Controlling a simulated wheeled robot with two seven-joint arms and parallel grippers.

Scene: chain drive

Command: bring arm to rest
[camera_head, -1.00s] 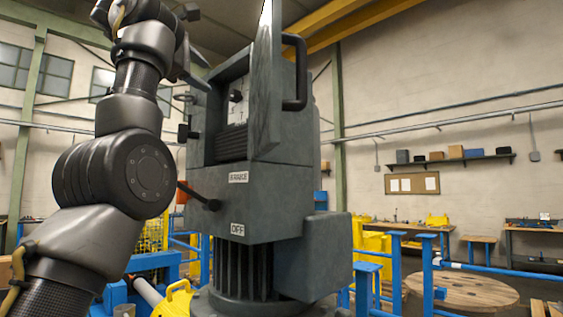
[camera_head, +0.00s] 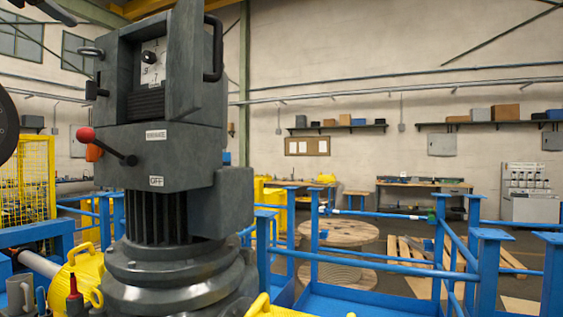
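The grey chain drive unit (camera_head: 170,190) stands upright at the left of the head view. Its door (camera_head: 186,60) with a black handle hangs open at the top, and a white dial (camera_head: 152,60) shows inside. A lever with a red knob (camera_head: 86,135) sticks out to the left, near labels that seem to read "BRAKE" and "OFF". A dark rounded part of my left arm shows at the far left edge, and a dark piece that may be my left gripper is cut off at the top left corner. My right gripper is out of view.
Blue railings (camera_head: 400,265) run around the right side and front. Yellow lidded parts (camera_head: 85,270) and a grey cup (camera_head: 20,293) sit at the lower left. A wooden cable reel (camera_head: 338,234), pallets and a workbench (camera_head: 425,190) stand behind the railings.

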